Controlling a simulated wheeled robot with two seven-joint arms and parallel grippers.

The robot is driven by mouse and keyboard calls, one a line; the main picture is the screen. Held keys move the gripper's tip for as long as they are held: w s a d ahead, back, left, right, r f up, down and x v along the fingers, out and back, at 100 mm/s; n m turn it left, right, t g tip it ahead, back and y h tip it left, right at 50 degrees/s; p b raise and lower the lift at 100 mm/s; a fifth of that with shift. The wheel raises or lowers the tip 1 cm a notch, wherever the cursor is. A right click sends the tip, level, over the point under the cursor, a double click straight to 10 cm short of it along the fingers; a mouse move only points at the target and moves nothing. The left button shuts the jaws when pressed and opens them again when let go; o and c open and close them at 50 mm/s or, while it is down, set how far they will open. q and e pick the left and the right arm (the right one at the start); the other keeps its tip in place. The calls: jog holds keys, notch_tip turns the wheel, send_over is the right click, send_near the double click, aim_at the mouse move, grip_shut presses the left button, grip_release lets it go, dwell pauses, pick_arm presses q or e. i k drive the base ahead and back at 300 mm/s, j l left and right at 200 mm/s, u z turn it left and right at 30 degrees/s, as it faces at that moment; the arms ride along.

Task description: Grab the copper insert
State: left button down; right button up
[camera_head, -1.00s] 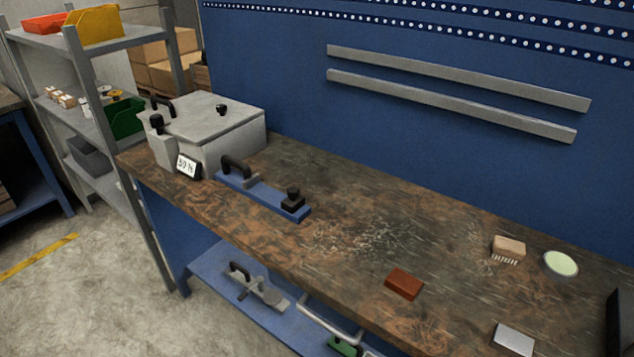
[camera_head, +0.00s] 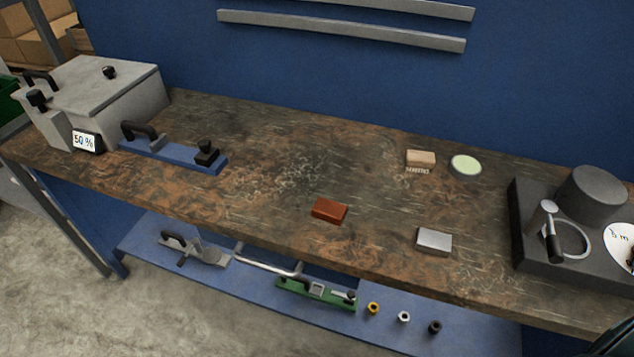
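A reddish-brown, copper-coloured block (camera_head: 329,210), which looks like the copper insert, lies flat near the front edge of the worn brown workbench (camera_head: 270,205). A silver-grey block (camera_head: 434,241) of similar size lies to its right. Neither of my grippers shows. A dark shape cut off at the bottom right corner cannot be made out.
A grey box (camera_head: 100,90) with a 50 % display and a blue clamp fixture (camera_head: 175,152) stand on the left. A brush (camera_head: 421,160) and pale green disc (camera_head: 465,166) lie behind. A dark device (camera_head: 592,195) stands right. The lower shelf (camera_head: 225,285) holds a green fixture (camera_head: 315,292) and nuts.

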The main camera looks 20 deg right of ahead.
aim_at(328, 210)
jog(key=k+j, duration=0.15)
jog(key=k, duration=0.2)
jog(key=k+j, duration=0.2)
jog(key=k, duration=0.15)
jog(key=z, duration=1.65)
